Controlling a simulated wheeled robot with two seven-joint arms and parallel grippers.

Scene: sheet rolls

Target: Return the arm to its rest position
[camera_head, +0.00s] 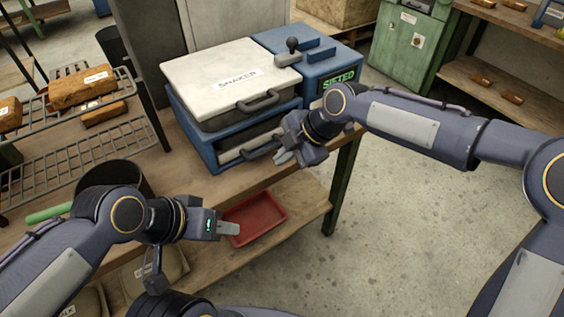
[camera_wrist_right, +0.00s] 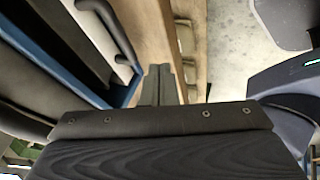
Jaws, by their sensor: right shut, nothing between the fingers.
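My right gripper (camera_head: 285,157) is in front of the shaker's lower front, near the table's front edge. Its fingers are closed together and empty; they also show in the right wrist view (camera_wrist_right: 163,84). I cannot tell from the pictures whether it touches the shaker's lower handle. My left gripper (camera_head: 228,229) is at the lower left, in front of the table and beside the red tray as seen in the head view. Its fingers look together, but I cannot tell clearly.
The shaker (camera_head: 215,75) with a white lid stands on the wooden table (camera_head: 185,180), with a blue SIFTED box (camera_head: 320,62) beside it. A wire rack (camera_head: 75,150) holds brown blocks (camera_head: 83,88) at left. A red tray (camera_head: 262,212) lies on the lower shelf. Floor at right is clear.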

